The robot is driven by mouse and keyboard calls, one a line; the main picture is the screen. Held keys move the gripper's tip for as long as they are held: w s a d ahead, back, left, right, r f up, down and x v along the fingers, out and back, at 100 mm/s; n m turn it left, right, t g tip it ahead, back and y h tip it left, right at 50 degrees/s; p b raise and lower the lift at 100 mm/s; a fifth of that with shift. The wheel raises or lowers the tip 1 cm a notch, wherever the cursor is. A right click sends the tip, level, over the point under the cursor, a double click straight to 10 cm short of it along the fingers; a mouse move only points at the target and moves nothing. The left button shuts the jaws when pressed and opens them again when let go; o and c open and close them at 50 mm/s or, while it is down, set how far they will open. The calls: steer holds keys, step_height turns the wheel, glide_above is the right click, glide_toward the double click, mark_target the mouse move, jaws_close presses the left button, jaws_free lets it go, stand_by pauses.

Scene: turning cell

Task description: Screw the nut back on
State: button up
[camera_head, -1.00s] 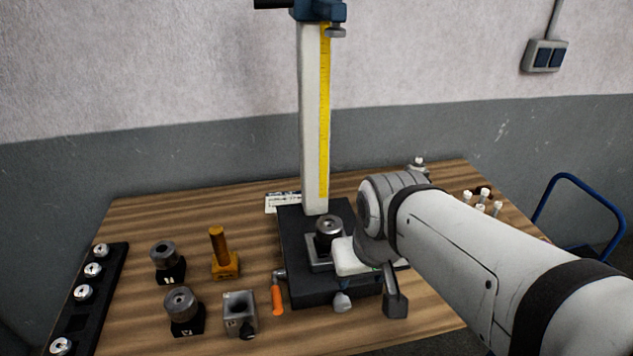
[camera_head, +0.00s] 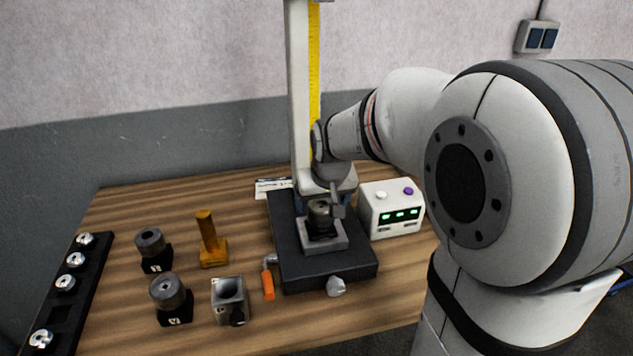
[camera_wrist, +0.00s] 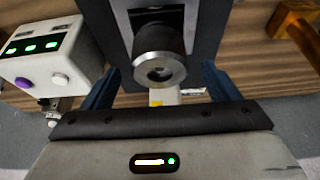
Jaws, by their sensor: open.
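A dark cylindrical holder (camera_head: 321,226) stands upright in the square grey block on the black base of the height stand. In the wrist view its dark body (camera_wrist: 157,38) ends in a silver ring-shaped nut (camera_wrist: 158,68) with a round opening facing the camera. My gripper (camera_wrist: 161,70) is open, with one blue finger on each side of the ring and visible gaps between. In the head view my gripper (camera_head: 322,203) is over the holder, hiding part of its top. I cannot tell how far the nut is threaded on.
The stand's tall column (camera_head: 300,90) rises close behind my gripper. A white box with green displays (camera_head: 391,222) stands just right. An orange-handled tool (camera_head: 268,283), a grey block (camera_head: 229,302), two dark holders (camera_head: 170,298) and a rack (camera_head: 93,285) are at left.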

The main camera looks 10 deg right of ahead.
steer(key=shift+x, duration=1.15)
steer(key=shift+c, duration=0.5)
steer(key=c, duration=1)
steer(key=shift+m, duration=0.5)
steer(key=shift+c, duration=0.2)
steer(key=shift+f+m+h+b, duration=0.3)
steer(key=shift+m+h+b, duration=0.4)
steer(key=shift+m+b, duration=0.5)
steer(key=m+h+b, duration=0.1)
steer(key=m+b, duration=0.2)
steer(key=m, duration=0.1)
steer(key=shift+g, duration=0.4)
steer(key=shift+r+m+g+h+b, duration=0.3)
steer(key=shift+m+h+b, duration=0.15)
steer(key=shift+m, duration=0.45)
